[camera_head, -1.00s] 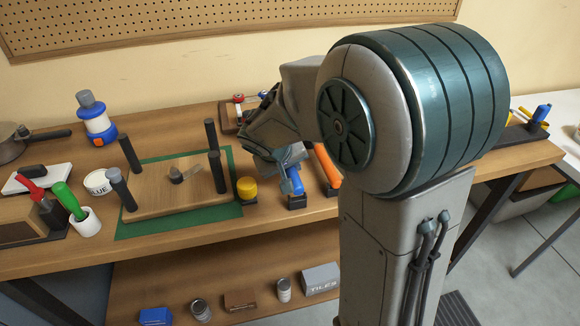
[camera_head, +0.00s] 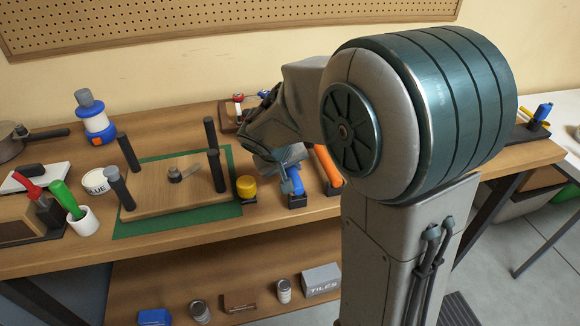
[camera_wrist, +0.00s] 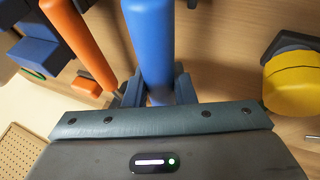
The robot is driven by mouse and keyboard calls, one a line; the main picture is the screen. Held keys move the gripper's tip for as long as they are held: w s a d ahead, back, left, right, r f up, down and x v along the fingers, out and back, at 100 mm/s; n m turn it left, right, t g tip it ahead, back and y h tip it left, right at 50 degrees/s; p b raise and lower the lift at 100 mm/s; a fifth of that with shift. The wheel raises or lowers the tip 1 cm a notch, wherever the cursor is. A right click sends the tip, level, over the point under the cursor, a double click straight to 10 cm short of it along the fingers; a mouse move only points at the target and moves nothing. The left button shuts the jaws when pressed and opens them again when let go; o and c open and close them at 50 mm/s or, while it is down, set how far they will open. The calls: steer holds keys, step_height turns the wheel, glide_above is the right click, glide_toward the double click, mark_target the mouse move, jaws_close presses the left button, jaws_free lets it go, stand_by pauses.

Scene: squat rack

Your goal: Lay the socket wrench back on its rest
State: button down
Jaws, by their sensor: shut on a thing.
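My gripper (camera_wrist: 157,92) is shut on a blue handle, which I take to be the socket wrench (camera_wrist: 148,35). The handle runs up from between the fingers to the top edge of the wrist view. In the head view my gripper (camera_head: 285,171) is low over the bench, right of the yellow knob. The blue handle (camera_head: 296,184) shows just below it. A dark block, apparently the rest (camera_head: 297,201), is right under the handle; I cannot tell whether they touch. The wrench's head is hidden.
An orange-handled tool (camera_head: 327,165) lies close on the right, also in the wrist view (camera_wrist: 75,35). A yellow knob (camera_head: 246,186) stands close on the left, by a green mat (camera_head: 132,229) with a board and upright pegs. Bench front edge is near.

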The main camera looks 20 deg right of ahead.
steer(key=shift+f+b, duration=0.8)
steer(key=shift+b, duration=0.1)
steer(key=c, duration=1.1)
jaws_free()
steer(key=p+v, duration=0.3)
steer(key=v, duration=0.5)
steer(key=s+d+y, duration=0.1)
steer(key=s, duration=0.4)
steer(key=s+d+g+y, duration=0.1)
steer(key=s, duration=0.5)
steer(key=s+m+g+y, duration=0.1)
steer(key=s+y, duration=0.1)
steer(key=s, duration=0.4)
steer(key=shift+s+d+r, duration=0.2)
steer(key=shift+d+r, duration=0.05)
steer(key=shift+d, duration=0.15)
